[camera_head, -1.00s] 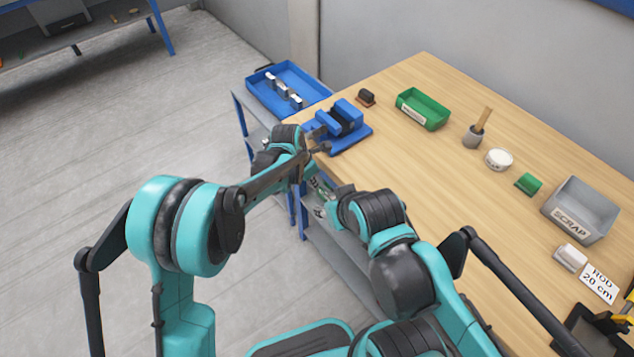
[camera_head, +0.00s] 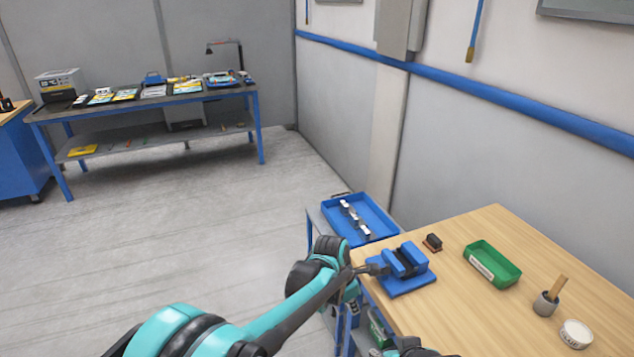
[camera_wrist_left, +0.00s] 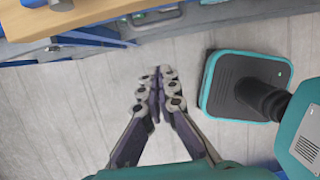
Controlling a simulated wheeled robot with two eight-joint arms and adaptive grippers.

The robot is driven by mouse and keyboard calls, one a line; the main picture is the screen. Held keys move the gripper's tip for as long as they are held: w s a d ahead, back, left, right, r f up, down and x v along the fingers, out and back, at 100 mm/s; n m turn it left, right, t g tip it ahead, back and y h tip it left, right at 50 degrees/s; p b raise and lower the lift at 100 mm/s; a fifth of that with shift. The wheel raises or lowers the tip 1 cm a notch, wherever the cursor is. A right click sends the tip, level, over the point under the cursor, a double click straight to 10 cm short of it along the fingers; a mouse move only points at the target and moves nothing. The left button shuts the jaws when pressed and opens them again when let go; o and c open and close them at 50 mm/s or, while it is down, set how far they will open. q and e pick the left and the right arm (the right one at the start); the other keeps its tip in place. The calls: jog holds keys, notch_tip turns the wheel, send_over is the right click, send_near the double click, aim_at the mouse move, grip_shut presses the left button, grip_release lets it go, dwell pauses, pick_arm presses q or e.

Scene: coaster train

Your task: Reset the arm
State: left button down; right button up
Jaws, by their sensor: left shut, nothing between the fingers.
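My left arm reaches in from the bottom left. Only a small part of my other arm shows at the bottom edge, and my right gripper is out of view.
The workbench (camera_head: 440,315) carries a dark block (camera_head: 433,242), a green bin (camera_head: 492,264), a grey cup (camera_head: 546,303) and a white round tub (camera_head: 576,334). A blue tray (camera_head: 372,228) with metal parts stands beyond the vise. Open floor (camera_head: 180,230) lies left.

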pick_arm(q)
jog(key=s+a+r+m+t, duration=0.25)
jog(key=a+r+m, duration=0.25)
jog(key=a, duration=0.4)
jog(key=s+a+r+m+t, duration=0.1)
jog(key=s+a+r+m, duration=0.4)
jog(key=a, duration=0.4)
jog(key=s+a+m+t+y, duration=0.2)
jog(key=s+a+m+y, duration=0.1)
jog(key=s+a+m, duration=0.8)
jog(key=a, duration=0.2)
jog(key=shift+s+a+f, duration=0.15)
jog(key=shift+s+a, duration=0.05)
jog(key=shift+a, duration=0.1)
jog(key=shift+t, duration=0.25)
